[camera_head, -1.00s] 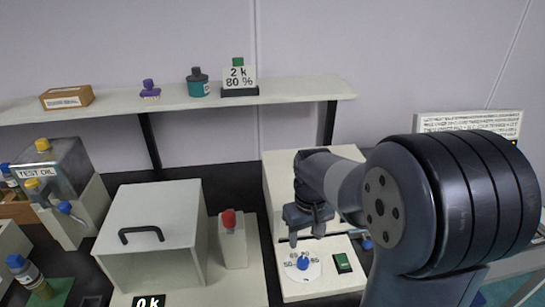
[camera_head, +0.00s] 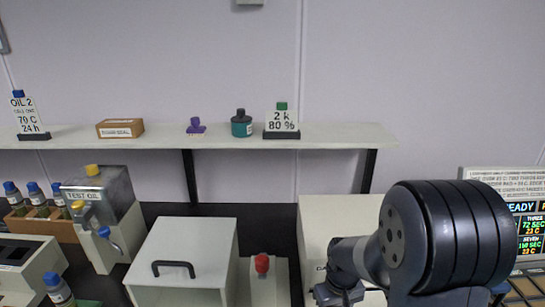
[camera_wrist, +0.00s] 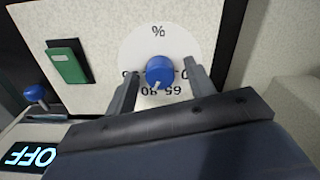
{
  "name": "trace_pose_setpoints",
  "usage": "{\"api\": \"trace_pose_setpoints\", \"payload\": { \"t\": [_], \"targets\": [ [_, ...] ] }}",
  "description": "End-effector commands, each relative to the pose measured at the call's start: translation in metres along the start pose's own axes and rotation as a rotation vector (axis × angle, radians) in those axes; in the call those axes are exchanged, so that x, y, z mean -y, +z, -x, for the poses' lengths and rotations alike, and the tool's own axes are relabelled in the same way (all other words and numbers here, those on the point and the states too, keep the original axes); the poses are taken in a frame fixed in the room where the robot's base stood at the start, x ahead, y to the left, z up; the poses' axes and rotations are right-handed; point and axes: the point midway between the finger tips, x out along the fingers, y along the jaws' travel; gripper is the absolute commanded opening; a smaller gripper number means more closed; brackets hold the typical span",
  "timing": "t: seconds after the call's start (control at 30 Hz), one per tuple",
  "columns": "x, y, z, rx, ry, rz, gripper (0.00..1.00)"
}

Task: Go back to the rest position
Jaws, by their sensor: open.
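In the wrist view my gripper (camera_wrist: 160,90) is open, with its two fingers apart on either side of the blue dial knob (camera_wrist: 160,72). The knob sits on a white round scale (camera_wrist: 150,38) marked with a percent sign and numbers. I cannot tell whether the fingers touch the knob. In the head view my gripper (camera_head: 338,295) is only partly visible at the bottom edge, and the dial is out of frame.
Beside the dial are a green switch (camera_wrist: 68,60), a small blue-topped lever (camera_wrist: 36,94) and a lit display reading OFF (camera_wrist: 32,156). A shelf (camera_head: 230,137) holds bottles and signs. A white box with a black handle (camera_head: 173,268) stands left of my arm.

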Motion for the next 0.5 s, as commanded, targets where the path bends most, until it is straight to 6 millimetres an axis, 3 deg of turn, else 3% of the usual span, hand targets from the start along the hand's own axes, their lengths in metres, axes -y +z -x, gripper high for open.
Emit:
{"api": "trace_pose_setpoints", "payload": {
  "t": [0.27, 0.5],
  "targets": [
    [0.000, 0.000, 0.003, -0.002, 0.000, -0.043, 0.52],
    [0.000, -0.001, 0.048, -0.006, 0.002, -0.040, 0.52]
  ]
}}
